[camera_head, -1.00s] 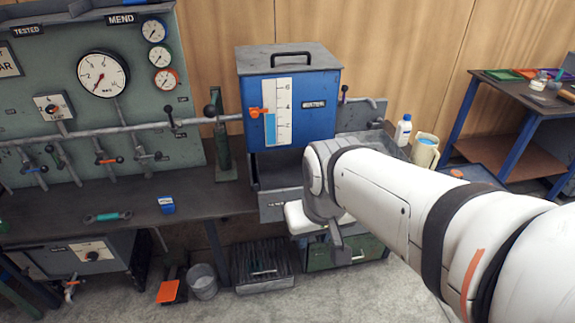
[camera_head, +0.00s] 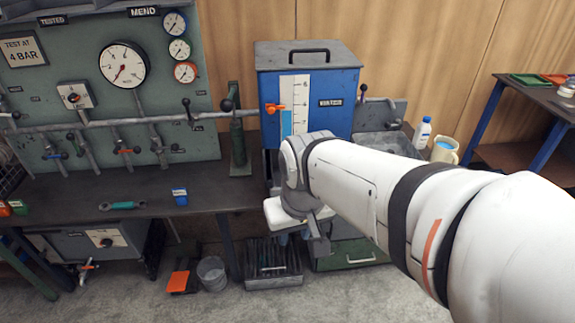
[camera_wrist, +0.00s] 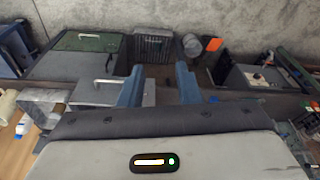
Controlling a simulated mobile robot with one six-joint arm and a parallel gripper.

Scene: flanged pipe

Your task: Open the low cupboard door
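The low cupboard has a green door (camera_head: 352,254) with a pale bar handle, below the bench and under the blue tank. In the head view my arm covers part of the area above it, and the door looks shut. In the wrist view the green panel (camera_wrist: 90,42) and its handle lie at the upper left, beyond my fingers. My gripper (camera_wrist: 160,85) is open, its two blue fingers apart with nothing between them. It is clear of the handle. In the head view my arm largely hides the gripper.
A slatted crate (camera_head: 272,264), a grey bucket (camera_head: 212,273) and an orange-topped item (camera_head: 178,281) stand on the floor left of the cupboard. The blue tank (camera_head: 340,95) stands above. A bottle (camera_head: 422,133) and jug (camera_head: 445,149) are at the right. Floor in front is clear.

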